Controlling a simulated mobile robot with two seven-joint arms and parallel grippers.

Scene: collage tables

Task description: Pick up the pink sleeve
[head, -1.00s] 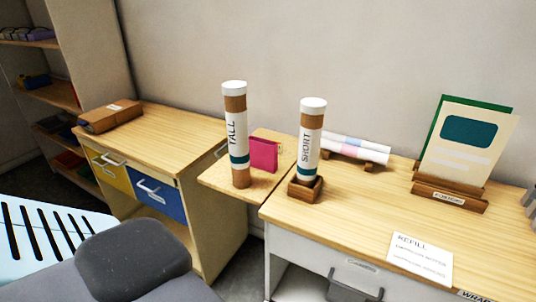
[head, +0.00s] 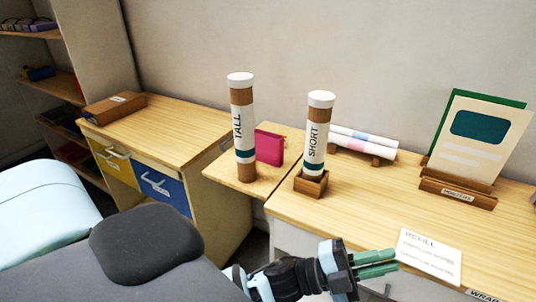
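The pink sleeve (head: 269,147) stands upright on the small wooden side shelf (head: 222,176), just behind and right of the tall tube (head: 243,127). The tube hides part of its left edge. My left gripper (head: 397,259) is low in the head view, at the front edge of the right table, with its green fingers pointing right. It is well apart from the sleeve, to its lower right. The two fingers look close together with nothing seen between them; how far they are apart is unclear. My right gripper is not in view.
The short tube (head: 317,134) stands in a wooden holder (head: 311,184) right of the sleeve. Behind it, rolls (head: 363,145) lie on a rack. A card stand (head: 457,193) and a refill note (head: 430,257) are on the right table. A brown package (head: 114,107) lies on the left desk.

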